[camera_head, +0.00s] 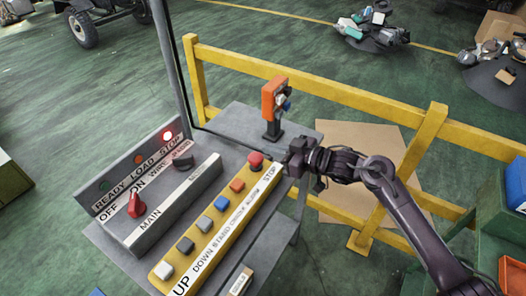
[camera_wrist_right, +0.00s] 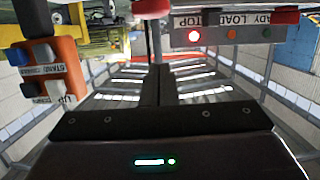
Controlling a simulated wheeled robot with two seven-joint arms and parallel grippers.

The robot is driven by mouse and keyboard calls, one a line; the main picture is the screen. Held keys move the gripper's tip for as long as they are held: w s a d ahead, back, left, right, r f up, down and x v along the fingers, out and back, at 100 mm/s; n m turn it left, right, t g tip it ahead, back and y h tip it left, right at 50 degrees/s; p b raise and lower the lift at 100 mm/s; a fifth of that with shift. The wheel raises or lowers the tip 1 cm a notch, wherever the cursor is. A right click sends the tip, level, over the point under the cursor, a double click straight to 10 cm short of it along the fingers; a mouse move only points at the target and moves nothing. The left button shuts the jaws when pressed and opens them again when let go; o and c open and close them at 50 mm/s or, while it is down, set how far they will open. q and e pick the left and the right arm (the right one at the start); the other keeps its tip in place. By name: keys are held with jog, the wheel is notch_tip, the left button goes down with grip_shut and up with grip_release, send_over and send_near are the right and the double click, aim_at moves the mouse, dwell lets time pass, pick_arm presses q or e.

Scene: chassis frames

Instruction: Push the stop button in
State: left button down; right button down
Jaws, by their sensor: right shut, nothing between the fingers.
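The stop button (camera_head: 255,159) is a red mushroom cap at the far end of the yellow button strip (camera_head: 213,240), beside the word STOP. My right gripper (camera_head: 287,166) is just right of the button, with a small gap in the picture; its height above the panel is hard to judge. Its dark fingers (camera_wrist_right: 156,86) are shut and empty. A red cap, probably the stop button (camera_wrist_right: 151,8), is cut off at the top of the right wrist view. How far the button stands out is unclear. My left gripper is not in view.
Several other buttons, including an orange one (camera_head: 237,185), line the strip. A grey panel has a red knob (camera_head: 135,204) and a lit red lamp (camera_head: 168,135). An orange pendant (camera_head: 273,105) stands behind the button. A yellow railing (camera_head: 330,90) runs behind my right arm.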

jog(key=b+v, duration=0.1)
jog(key=v, duration=0.5)
jog(key=shift+d, duration=0.3)
jog(key=shift+w, duration=0.1)
jog(key=shift+r, duration=0.1)
